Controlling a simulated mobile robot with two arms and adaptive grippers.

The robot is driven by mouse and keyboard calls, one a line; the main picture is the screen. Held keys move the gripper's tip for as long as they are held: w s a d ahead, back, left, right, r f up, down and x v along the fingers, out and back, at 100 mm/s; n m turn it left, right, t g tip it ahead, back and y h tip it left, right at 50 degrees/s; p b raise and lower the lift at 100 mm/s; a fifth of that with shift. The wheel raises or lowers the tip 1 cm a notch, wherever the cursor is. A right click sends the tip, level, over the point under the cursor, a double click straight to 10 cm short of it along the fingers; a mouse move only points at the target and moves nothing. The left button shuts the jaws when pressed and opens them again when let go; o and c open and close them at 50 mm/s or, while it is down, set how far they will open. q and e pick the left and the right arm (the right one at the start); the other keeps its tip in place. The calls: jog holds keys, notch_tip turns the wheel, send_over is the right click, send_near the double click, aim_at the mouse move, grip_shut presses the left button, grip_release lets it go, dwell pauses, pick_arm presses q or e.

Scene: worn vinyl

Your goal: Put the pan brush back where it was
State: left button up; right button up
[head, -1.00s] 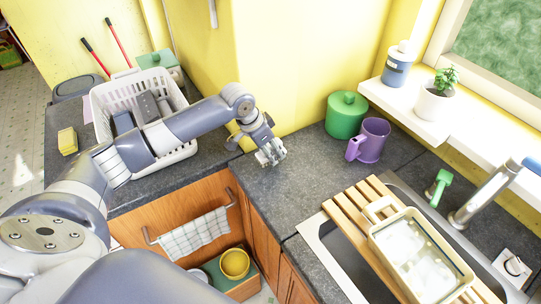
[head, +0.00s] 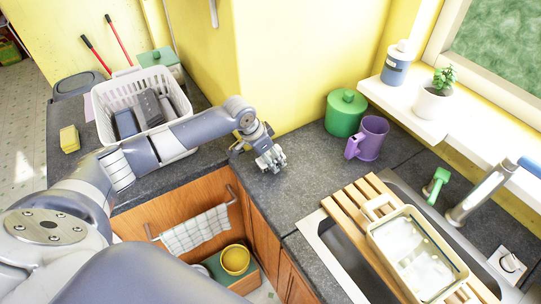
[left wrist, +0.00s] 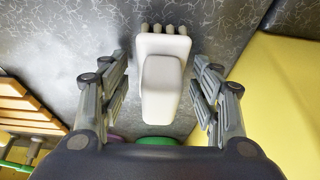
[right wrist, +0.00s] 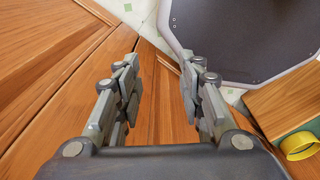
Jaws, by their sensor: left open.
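A white block-like item with a grey-white pad and a row of stubby grey bristles, which looks like the pan brush (left wrist: 165,85), shows in the left wrist view over the grey counter. In the head view it cannot be made out behind my left gripper (head: 271,162), which is low over the counter near the yellow wall corner. In the left wrist view the left gripper (left wrist: 163,82) is open, its fingers on either side of the brush with gaps to both. My right gripper (right wrist: 160,82) is open and empty in front of the wooden cabinet fronts.
A green pot (head: 345,113) and a purple mug (head: 368,138) stand right of my left gripper. A white dish rack (head: 105,104) stands to the left. A slatted board (head: 350,203) with a container (head: 455,283) lies across the sink. A green-handled item (head: 437,184) stands by the tap (head: 483,193).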

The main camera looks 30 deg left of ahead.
pick_arm(q)
jog(key=b+v, duration=0.2)
jog(key=v, duration=1)
jog(key=shift+r, duration=0.2)
jog(key=shift+f, duration=0.1)
